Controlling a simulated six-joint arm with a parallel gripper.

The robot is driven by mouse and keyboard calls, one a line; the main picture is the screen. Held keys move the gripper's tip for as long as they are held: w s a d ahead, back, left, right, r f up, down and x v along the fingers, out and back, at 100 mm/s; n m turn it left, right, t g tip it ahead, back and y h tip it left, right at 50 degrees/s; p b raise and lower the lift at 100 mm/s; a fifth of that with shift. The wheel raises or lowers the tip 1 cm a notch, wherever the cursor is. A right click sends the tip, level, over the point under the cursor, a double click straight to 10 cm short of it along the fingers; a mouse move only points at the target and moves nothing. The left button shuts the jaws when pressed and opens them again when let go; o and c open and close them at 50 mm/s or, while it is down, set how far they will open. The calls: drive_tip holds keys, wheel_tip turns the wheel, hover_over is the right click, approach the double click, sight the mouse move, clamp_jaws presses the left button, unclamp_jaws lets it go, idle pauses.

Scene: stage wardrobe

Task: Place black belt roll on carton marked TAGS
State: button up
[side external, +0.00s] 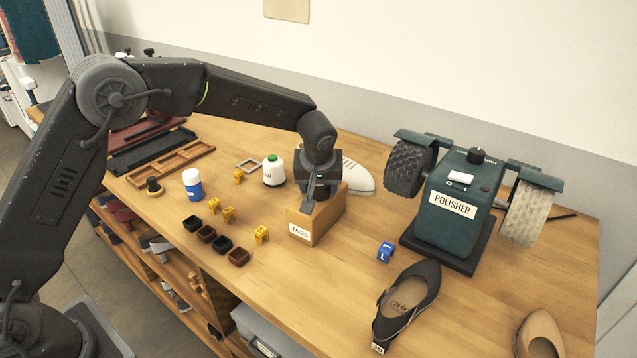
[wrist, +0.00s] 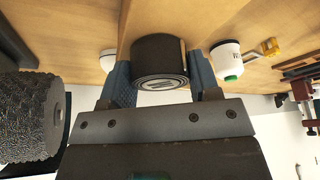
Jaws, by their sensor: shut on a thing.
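The black belt roll (wrist: 160,62) is between my gripper's two fingers in the wrist view, with its coiled end facing the camera. My gripper (side external: 317,194) is shut on it, pointing down over the top of the carton marked TAGS (side external: 316,230) in the side view. The carton is a tan box with a white label on its front; its top also shows beyond the roll in the wrist view (wrist: 165,15). In the side view the fingers mostly hide the roll. I cannot tell whether the roll touches the carton top.
The green polisher (side external: 455,215) stands to the right. A blue block (side external: 386,251), black shoe (side external: 407,305) and several small dark open pieces (side external: 222,244) lie nearby.

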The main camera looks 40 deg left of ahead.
drive_tip(key=o, duration=1)
drive_tip(key=shift+c, duration=0.2)
drive_tip(key=v, duration=1.2)
drive_tip(key=shift+r, duration=0.2)
drive_tip(key=s+a+r+m+h, duration=0.1)
drive_tip(key=s+a+r, duration=0.1)
drive_tip(key=s+r, duration=0.15)
drive_tip(key=s+a+r+m, duration=0.1)
drive_tip(key=s+a+r, duration=0.1)
drive_tip(key=s, duration=0.3)
drive_tip(key=s+a+f+m+t+h, duration=0.1)
drive_tip(key=s+a+m, duration=0.1)
drive_tip(key=s, duration=0.9)
drive_tip(key=s+a+f+m, duration=0.1)
drive_tip(key=s+a+m, duration=0.1)
drive_tip(key=s, duration=0.9)
drive_tip(key=shift+f+m+t+h, duration=0.3)
drive_tip(key=shift+m+t+h, duration=0.1)
drive_tip(key=shift+m, duration=0.2)
